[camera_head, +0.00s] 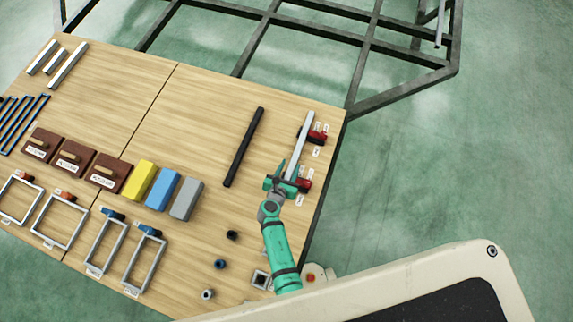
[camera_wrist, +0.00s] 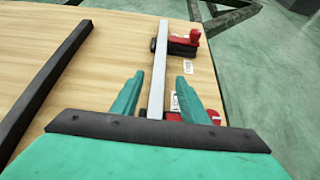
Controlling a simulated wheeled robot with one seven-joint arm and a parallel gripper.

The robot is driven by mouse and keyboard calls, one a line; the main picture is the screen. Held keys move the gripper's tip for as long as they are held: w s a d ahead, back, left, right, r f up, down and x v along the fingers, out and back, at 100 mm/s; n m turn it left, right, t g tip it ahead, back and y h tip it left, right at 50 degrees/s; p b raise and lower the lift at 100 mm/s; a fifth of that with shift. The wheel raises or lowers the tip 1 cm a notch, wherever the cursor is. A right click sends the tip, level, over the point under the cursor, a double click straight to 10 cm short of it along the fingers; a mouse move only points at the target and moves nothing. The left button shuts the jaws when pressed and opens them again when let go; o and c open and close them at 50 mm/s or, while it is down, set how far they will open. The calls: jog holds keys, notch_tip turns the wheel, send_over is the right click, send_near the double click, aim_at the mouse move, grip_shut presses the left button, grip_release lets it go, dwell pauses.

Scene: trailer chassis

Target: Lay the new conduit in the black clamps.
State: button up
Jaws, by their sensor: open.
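A pale grey bar (camera_head: 301,138) lies along two clamps at the right edge of the wooden table; it also shows in the wrist view (camera_wrist: 158,70). The far clamp (camera_head: 318,135) and the near clamp (camera_head: 304,185) have dark bodies and red parts. In the wrist view the far clamp (camera_wrist: 184,44) is beside the bar. A black bar (camera_head: 244,147) lies apart on the bare table to the left. My gripper (camera_head: 290,168) is open, its teal fingers on either side of the pale bar's near part. Whether they touch it is unclear. My gripper's body partly hides the near clamp.
Yellow (camera_head: 139,180), blue (camera_head: 162,188) and grey (camera_head: 186,198) blocks stand left of the black bar. Several metal frames and small fittings lie nearer. A dark steel chassis (camera_head: 400,58) stands behind the table.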

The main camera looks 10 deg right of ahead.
jog(key=s+a+r+m+t+y, duration=0.1)
jog(key=s+a+r+m+y, duration=0.15)
jog(key=s+m, duration=0.3)
jog(key=s+a+r+m+y, duration=0.1)
jog(key=s+a+r+m, duration=0.3)
jog(key=s, duration=0.3)
jog(key=s+a+r+m+t+y, duration=0.1)
jog(key=s+a+r+m+y, duration=0.15)
jog(key=s+m, duration=0.35)
jog(key=s+a+r+m+t, duration=0.1)
jog(key=s+r+m, duration=0.2)
jog(key=r, duration=0.5)
jog(key=s+r+m+t, duration=0.1)
jog(key=s+r+m, duration=0.2)
jog(key=r+m, duration=0.3)
jog(key=s+a+r+m+t, duration=0.1)
jog(key=s+r+m, duration=0.2)
jog(key=r, duration=0.9)
jog(key=shift+s+a+r+m+y, duration=0.25)
jog(key=shift+a+m+y, duration=0.15)
jog(key=shift+m, duration=0.45)
